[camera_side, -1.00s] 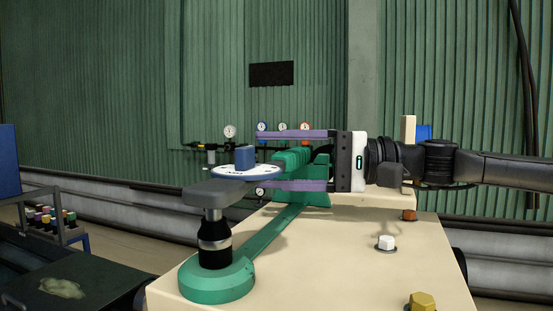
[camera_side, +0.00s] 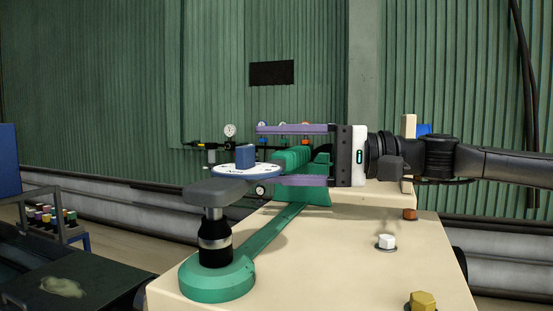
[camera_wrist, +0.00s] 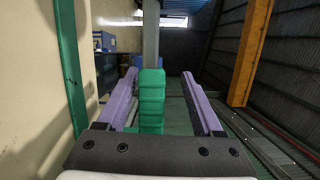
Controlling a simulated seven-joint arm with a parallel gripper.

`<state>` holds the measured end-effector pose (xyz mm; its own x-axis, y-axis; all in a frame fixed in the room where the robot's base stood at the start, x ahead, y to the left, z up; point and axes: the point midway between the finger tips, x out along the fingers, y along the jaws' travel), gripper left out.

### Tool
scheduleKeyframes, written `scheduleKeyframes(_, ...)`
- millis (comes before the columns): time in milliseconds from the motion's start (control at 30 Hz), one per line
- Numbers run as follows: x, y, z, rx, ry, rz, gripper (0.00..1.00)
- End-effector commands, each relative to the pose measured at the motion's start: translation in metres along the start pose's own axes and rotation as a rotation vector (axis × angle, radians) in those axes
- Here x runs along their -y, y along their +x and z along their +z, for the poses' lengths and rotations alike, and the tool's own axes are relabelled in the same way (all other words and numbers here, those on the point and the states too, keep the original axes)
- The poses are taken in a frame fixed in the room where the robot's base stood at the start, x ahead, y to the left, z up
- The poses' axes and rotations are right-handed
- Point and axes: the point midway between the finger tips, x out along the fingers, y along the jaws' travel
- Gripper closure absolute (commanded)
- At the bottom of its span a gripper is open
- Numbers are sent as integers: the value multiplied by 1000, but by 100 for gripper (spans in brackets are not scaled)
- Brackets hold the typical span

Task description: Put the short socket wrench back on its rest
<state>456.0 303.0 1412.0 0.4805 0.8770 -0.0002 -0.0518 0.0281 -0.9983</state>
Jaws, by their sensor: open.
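The short socket wrench has a grey shaft and head (camera_side: 215,193), a black-and-chrome socket (camera_side: 214,240) pointing down, a white dial (camera_side: 232,170) with a blue knob, and a green ribbed grip (camera_side: 291,158). The grip also shows in the wrist view (camera_wrist: 151,100). The socket's lower end stands at the round cup of the green rest (camera_side: 217,278); how deep it sits is hidden. The rest's rear block (camera_side: 315,193) is behind the lower finger. My gripper (camera_side: 262,155) is open, one purple finger above the grip and one below; in the wrist view (camera_wrist: 160,73) gaps show on both sides.
The beige bench top (camera_side: 340,250) carries a white bolt (camera_side: 387,242), a yellow bolt (camera_side: 422,301) and an orange one (camera_side: 409,214) on the right. Gauges (camera_side: 230,131) are on pipework behind the wrench. A rack of coloured pieces (camera_side: 48,216) stands at left.

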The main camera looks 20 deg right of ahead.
Motion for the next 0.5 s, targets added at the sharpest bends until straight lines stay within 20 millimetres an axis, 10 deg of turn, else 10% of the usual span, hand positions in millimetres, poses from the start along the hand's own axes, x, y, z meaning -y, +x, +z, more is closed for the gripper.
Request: scheduleKeyframes(500, 18, 0, 1, 0, -1, -3, 32)
